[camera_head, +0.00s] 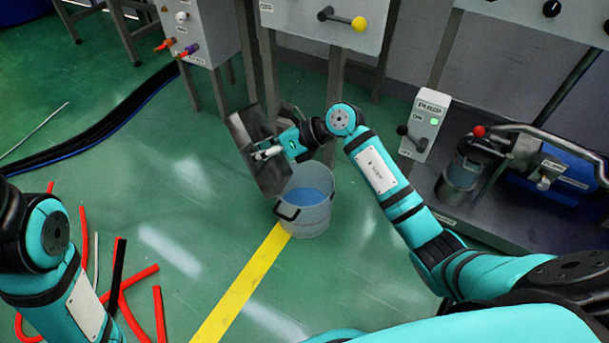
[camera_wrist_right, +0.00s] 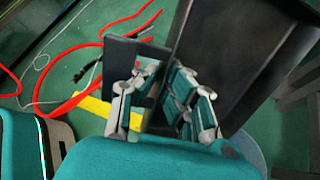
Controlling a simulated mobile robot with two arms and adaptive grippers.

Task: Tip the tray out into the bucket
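The dark metal tray (camera_head: 272,181) is tilted steeply, almost on edge, above the left part of the bucket's opening. My right gripper (camera_head: 262,153) is shut on the tray's edge. In the right wrist view, its fingers (camera_wrist_right: 164,100) close around a wall of the tray (camera_wrist_right: 232,45). The translucent grey bucket (camera_head: 305,217) stands upright on the floor, with blue liquid (camera_head: 310,194) inside. Part of its rim is hidden by the tray and gripper. I cannot see whether anything is left in the tray. My left arm shows at the lower left, but its gripper is out of view.
Machine cabinets on legs (camera_head: 325,22) stand behind the bucket. A purge switch box (camera_head: 424,124) and a pump unit (camera_head: 465,170) are at the right. Red hoses (camera_head: 122,295) and black cables (camera_head: 95,130) lie on the green floor. A yellow line (camera_head: 240,290) runs to the bucket.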

